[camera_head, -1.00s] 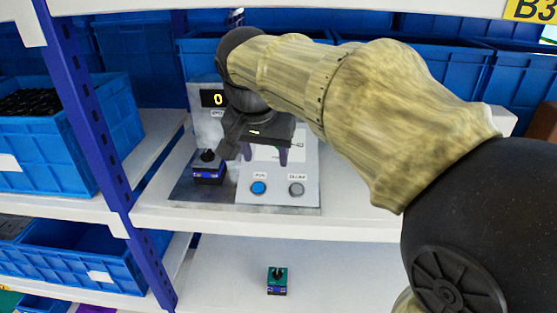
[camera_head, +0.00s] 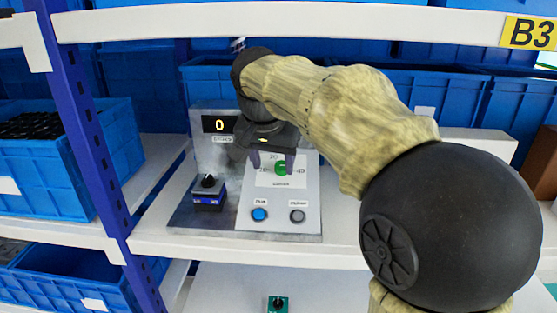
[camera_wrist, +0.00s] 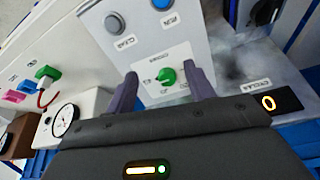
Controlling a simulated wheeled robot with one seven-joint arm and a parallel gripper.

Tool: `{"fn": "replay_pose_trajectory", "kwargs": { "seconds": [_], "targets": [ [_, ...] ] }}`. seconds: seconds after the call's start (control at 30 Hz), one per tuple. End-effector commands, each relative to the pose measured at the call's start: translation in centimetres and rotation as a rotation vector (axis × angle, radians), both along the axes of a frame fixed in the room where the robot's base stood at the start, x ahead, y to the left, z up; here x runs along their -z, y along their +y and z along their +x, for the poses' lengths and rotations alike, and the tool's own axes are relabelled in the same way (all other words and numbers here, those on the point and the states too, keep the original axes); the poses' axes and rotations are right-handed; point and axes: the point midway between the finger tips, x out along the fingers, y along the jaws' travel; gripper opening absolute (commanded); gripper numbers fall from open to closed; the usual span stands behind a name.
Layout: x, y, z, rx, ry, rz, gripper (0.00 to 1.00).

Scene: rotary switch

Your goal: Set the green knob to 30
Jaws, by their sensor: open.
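The green knob (camera_head: 282,168) sits on the white dial plate of the grey panel (camera_head: 309,185). In the wrist view the green knob (camera_wrist: 166,75) shows between my two spread fingers, farther off at the panel face. My gripper (camera_head: 271,165) is open and empty in front of the knob, and it also shows in the wrist view (camera_wrist: 160,85). The display (camera_head: 219,124) reads 0, as does the display in the wrist view (camera_wrist: 268,102). The dial marks are too small to read. I cannot tell whether the fingers touch the knob.
A blue button (camera_head: 260,214) and a grey button (camera_head: 297,215) sit below the knob. A black-knobbed switch box (camera_head: 208,193) stands at the left. A round gauge (camera_wrist: 66,120) and a green connector (camera_wrist: 47,73) show in the wrist view. Blue bins (camera_head: 60,160) fill nearby shelves.

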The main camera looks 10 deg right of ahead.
Motion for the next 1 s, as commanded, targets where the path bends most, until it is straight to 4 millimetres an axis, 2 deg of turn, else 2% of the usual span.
{"fn": "replay_pose_trajectory", "kwargs": {
  "seconds": [0.33, 0.4, 0.6, 0.97, 1.0],
  "targets": [
    [-0.1, -2.8, 5.7, 0.001, 0.001, 0.0, 0.53],
    [1.7, -3.1, 5.8, 0.003, 0.004, 0.0, 0.53],
    [4.1, -3.9, 6.7, 0.01, 0.002, 0.001, 0.53],
    [4.6, -3.4, 6.9, -0.002, 0.0, 0.0, 0.53],
    [4.6, -3.3, 6.9, -0.003, 0.0, 0.0, 0.49]
  ]
}}
